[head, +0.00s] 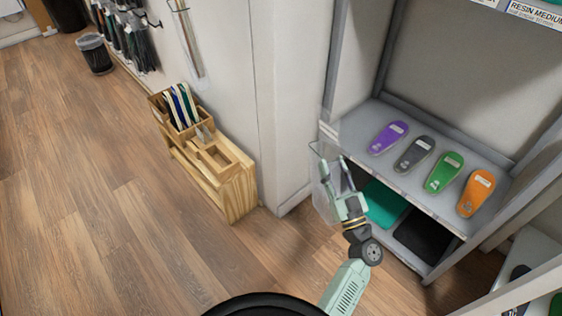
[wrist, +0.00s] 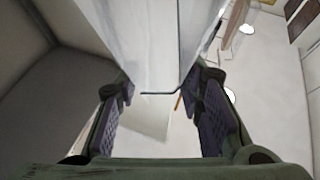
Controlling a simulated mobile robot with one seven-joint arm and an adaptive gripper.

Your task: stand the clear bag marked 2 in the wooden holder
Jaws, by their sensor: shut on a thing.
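My gripper (head: 337,168) is raised at the front left corner of the grey shelf. It is shut on a clear bag (head: 324,203), which hangs see-through beside the fingers. In the wrist view the bag (wrist: 150,40) is a pale, cloudy sheet between the two dark finger pads (wrist: 160,90). I cannot read any number on it. The wooden holder (head: 240,190) stands on the floor against the wall, left of my gripper and well apart from it. Its back compartments hold several upright flat pieces (head: 182,105); its front compartments look empty.
The shelf (head: 395,178) carries purple, grey, green and orange insoles (head: 445,172). A teal sheet (head: 382,204) and a black one (head: 424,236) lie below. A wall corner (head: 290,110) stands between holder and shelf. The wooden floor (head: 110,200) is clear. A bin (head: 95,55) stands far left.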

